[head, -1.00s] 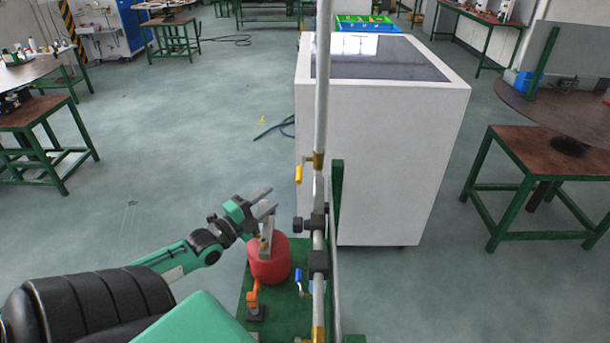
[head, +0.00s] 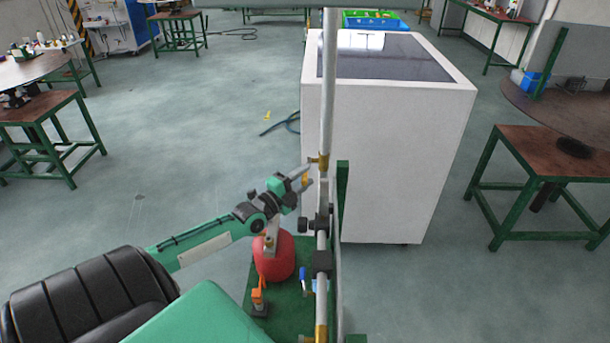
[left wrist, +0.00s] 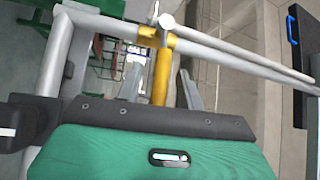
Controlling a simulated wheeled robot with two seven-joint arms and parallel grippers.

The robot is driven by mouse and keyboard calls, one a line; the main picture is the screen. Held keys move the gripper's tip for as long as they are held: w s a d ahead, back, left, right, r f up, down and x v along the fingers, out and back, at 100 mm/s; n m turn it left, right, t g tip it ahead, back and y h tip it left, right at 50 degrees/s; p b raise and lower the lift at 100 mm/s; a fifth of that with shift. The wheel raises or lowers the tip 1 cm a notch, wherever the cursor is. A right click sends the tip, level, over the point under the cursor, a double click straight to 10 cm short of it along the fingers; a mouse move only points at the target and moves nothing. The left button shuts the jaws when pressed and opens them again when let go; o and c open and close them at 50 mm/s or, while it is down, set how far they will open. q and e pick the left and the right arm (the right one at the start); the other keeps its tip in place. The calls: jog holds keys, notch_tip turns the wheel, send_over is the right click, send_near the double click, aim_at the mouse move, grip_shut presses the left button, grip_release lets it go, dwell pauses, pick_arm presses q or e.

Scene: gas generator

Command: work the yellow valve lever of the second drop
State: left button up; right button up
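The yellow valve lever (head: 307,182) hangs beside the upright grey pipe (head: 328,100), below a brass-coloured fitting (head: 318,161). My left gripper (head: 303,178) is at the lever, its fingers pointing toward the pipe. In the left wrist view the yellow lever (left wrist: 162,76) stands between the two grey fingers of my left gripper (left wrist: 162,88), with a visible gap on each side. The fingers look open; whether either touches the lever I cannot tell. The lever's lower end is hidden by the gripper body in the wrist view. My right gripper is not in view.
A red tank (head: 274,258) stands on a green base below my left arm. A blue lever (head: 303,279) and an orange-handled part (head: 258,296) are low beside the pipe. A white cabinet (head: 395,150) stands behind the pipe.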

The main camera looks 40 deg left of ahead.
pick_arm(q)
jog(key=shift+w, duration=0.4)
grip_shut()
jog(key=shift+r, duration=0.15)
